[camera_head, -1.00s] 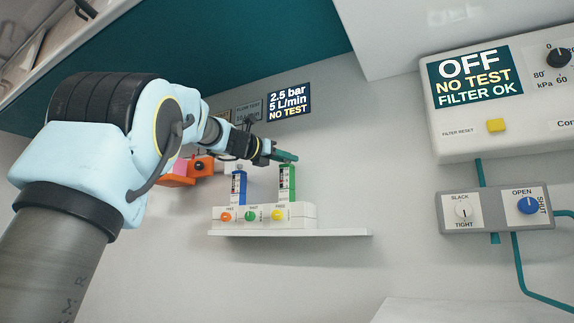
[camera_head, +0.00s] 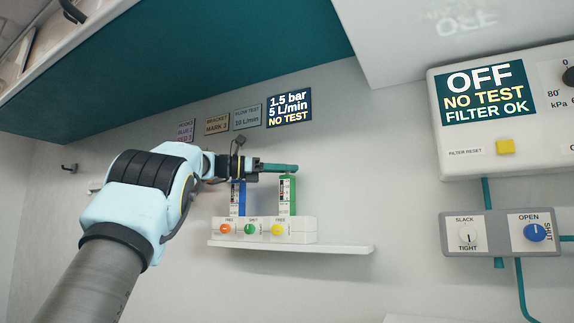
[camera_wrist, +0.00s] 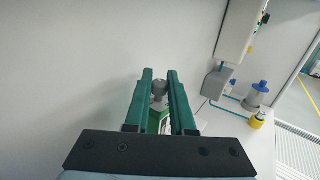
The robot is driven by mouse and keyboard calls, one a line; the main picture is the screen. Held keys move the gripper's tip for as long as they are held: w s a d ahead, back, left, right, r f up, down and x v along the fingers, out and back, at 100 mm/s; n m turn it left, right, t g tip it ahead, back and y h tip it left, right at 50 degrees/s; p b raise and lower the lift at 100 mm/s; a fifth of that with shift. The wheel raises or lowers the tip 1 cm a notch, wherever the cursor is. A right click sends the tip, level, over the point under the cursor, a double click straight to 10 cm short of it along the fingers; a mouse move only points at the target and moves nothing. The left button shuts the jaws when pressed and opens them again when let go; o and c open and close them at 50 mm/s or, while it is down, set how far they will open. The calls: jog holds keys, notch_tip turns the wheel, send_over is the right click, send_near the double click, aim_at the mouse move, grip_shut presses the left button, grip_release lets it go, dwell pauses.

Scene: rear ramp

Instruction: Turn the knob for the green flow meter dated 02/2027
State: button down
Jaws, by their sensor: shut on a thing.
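The green flow meter (camera_head: 287,197) stands upright at the right end of a white block on a wall shelf. Its label is too small to read a date. My gripper (camera_head: 284,168) comes in level from the left at its top. In the wrist view, my gripper (camera_wrist: 160,88) is shut on a grey knob (camera_wrist: 159,90) between its two teal fingers. Part of the green meter (camera_wrist: 154,123) shows below the knob. A blue flow meter (camera_head: 237,200) stands to the left, its top hidden by my gripper.
The white block (camera_head: 306,230) carries orange (camera_head: 225,229), green (camera_head: 250,229) and yellow (camera_head: 278,230) buttons. A display (camera_head: 289,107) above reads 1.5 bar, 5 L/min, NO TEST. A control box (camera_head: 480,180) and a grey knob panel (camera_head: 490,245) are on the right wall.

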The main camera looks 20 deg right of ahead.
dwell(0.4)
jog(key=c, duration=0.8)
grip_release()
jog(key=shift+o, duration=0.2)
jog(key=v, duration=1)
jog(key=shift+w+a, duration=0.2)
jog(key=shift+a, duration=0.1)
